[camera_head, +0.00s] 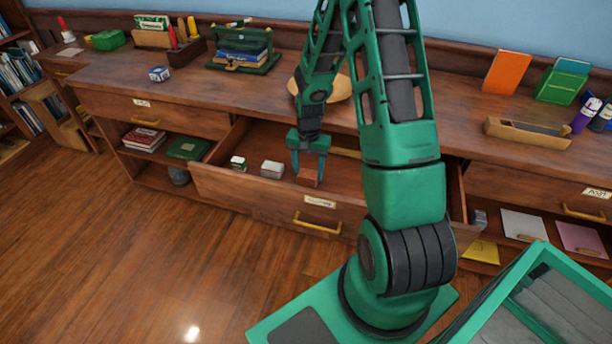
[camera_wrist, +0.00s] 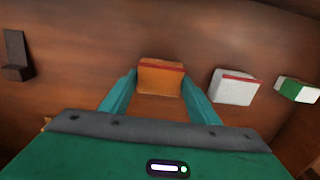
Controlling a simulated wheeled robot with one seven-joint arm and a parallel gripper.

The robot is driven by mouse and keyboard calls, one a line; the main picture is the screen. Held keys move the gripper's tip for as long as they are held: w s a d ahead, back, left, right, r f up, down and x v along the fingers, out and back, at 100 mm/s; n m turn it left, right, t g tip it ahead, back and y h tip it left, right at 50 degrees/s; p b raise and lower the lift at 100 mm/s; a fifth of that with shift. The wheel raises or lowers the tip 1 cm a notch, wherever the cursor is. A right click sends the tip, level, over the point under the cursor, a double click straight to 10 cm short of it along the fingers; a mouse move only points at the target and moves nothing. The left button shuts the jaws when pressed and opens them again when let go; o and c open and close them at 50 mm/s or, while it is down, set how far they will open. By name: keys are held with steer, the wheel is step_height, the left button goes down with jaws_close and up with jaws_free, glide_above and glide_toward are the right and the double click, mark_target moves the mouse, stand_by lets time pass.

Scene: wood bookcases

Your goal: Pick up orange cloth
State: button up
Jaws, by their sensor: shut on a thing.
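The orange cloth (camera_wrist: 160,78) is a small orange block-like piece with a red edge, between the two teal fingers of my gripper (camera_wrist: 158,95) in the wrist view. In the head view, the orange cloth (camera_head: 307,177) shows as a small brown-orange block inside the open drawer (camera_head: 235,190). My gripper (camera_head: 309,165) reaches down into the drawer from above and is shut on the cloth. I cannot tell whether the cloth touches the drawer floor.
A white block (camera_head: 272,169) and a green-and-white block (camera_head: 238,163) lie in the drawer to the left. The drawer front has a brass handle (camera_head: 318,223). The desktop (camera_head: 200,88) above holds a wooden plate (camera_head: 335,88) behind my arm. A small dark piece (camera_wrist: 16,58) sits at the wrist view's left.

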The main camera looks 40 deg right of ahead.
mark_target(308, 174)
step_height(308, 174, up, 10)
stand_by(0.5)
steer(key=o, duration=0.3)
steer(key=shift+c, duration=1)
